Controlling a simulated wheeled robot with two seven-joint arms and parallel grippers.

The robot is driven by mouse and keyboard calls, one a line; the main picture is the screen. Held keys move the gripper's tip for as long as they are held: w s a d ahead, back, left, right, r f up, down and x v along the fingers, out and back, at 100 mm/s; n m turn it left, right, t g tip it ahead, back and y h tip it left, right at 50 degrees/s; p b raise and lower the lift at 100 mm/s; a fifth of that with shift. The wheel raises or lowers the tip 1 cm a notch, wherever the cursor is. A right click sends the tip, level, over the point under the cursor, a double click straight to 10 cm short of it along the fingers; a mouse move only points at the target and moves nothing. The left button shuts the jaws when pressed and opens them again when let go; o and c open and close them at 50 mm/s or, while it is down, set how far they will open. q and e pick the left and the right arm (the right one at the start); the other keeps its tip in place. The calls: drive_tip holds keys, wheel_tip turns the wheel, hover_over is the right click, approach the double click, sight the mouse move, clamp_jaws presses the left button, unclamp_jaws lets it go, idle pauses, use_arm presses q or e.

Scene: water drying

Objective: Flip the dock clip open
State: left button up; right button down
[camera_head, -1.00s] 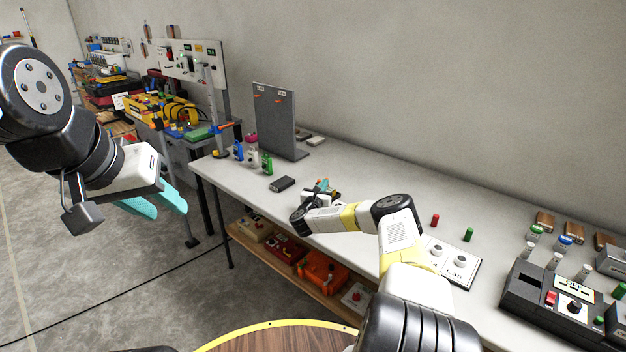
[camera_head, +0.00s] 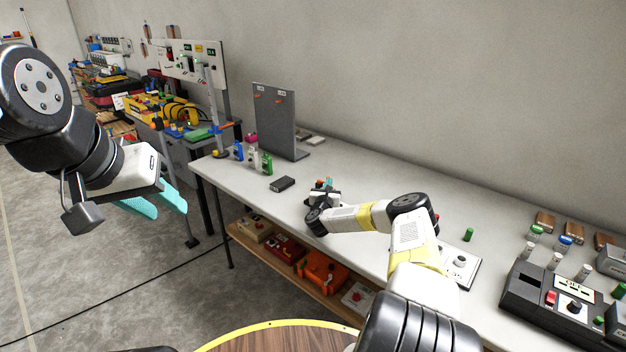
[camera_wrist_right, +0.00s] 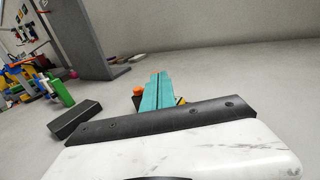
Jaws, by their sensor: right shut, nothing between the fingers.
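My right gripper (camera_head: 328,183) is over the middle of the long white bench. In the right wrist view its teal fingers (camera_wrist_right: 158,90) are pressed together with nothing between them. A small orange part (camera_wrist_right: 138,91) shows just left of the fingertips and a yellow and black part (camera_wrist_right: 181,101) just right. These may belong to the dock clip, but the fingers and wrist hide most of it. I cannot tell whether the clip is open or whether the fingers touch it. My left gripper (camera_head: 158,204) hangs open and empty left of the bench, over the floor.
A small black box (camera_head: 282,183) lies left of my right gripper. A grey upright panel (camera_head: 275,120) and green and blue bottles (camera_head: 267,163) stand behind it. A white plate with knobs (camera_head: 460,266) and a black console (camera_head: 545,300) are to the right.

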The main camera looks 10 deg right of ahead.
drive_tip(key=shift+w+d, duration=0.3)
drive_tip(key=shift+d, duration=0.3)
idle(0.5)
